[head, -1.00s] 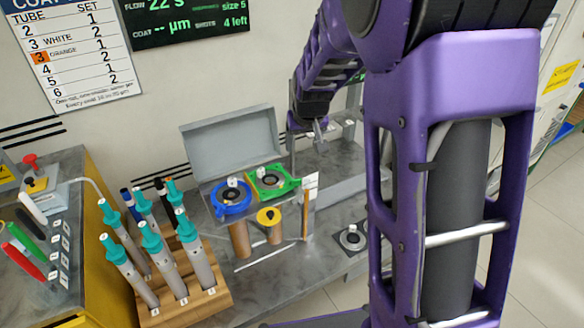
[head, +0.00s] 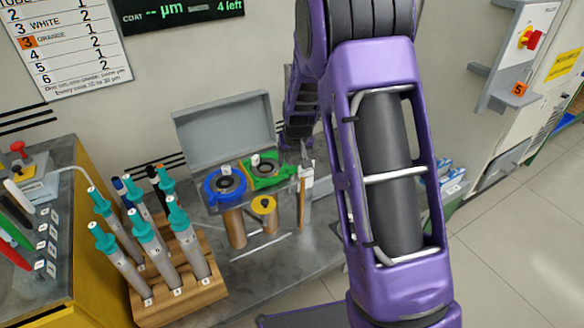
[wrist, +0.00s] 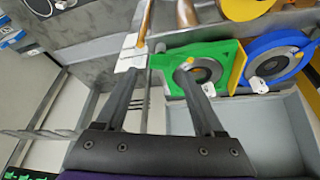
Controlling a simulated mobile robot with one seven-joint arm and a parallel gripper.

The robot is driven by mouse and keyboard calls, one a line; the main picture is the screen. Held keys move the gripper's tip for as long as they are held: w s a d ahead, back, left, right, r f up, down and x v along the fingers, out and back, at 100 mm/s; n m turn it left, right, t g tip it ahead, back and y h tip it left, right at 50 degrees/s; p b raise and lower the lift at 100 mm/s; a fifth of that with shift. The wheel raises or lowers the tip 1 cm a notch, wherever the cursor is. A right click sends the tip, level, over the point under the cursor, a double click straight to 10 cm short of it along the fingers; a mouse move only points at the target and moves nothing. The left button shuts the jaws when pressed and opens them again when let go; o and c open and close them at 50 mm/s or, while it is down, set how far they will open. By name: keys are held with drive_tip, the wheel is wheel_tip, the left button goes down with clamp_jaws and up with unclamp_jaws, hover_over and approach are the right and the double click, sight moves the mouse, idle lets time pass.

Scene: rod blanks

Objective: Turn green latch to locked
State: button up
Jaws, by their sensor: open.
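The green latch (head: 268,171) is a bright green fitting around a dark round hub, beside the blue ring in the head view. In the wrist view the green latch (wrist: 165,62) lies just beyond and partly behind my fingers. My gripper (wrist: 159,78) is open and empty. I cannot tell whether either finger touches.
The blue ring (head: 225,185) adjoins the latch on the left. A grey open lid (head: 225,125) stands behind. A white block (wrist: 133,55) and a copper rod (wrist: 146,22) are close to my left finger. A wooden rack (head: 185,295) with teal-capped tubes stands front left.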

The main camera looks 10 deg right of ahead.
sight(292, 167)
drive_tip(key=shift+x, duration=1.9)
clamp_jaws()
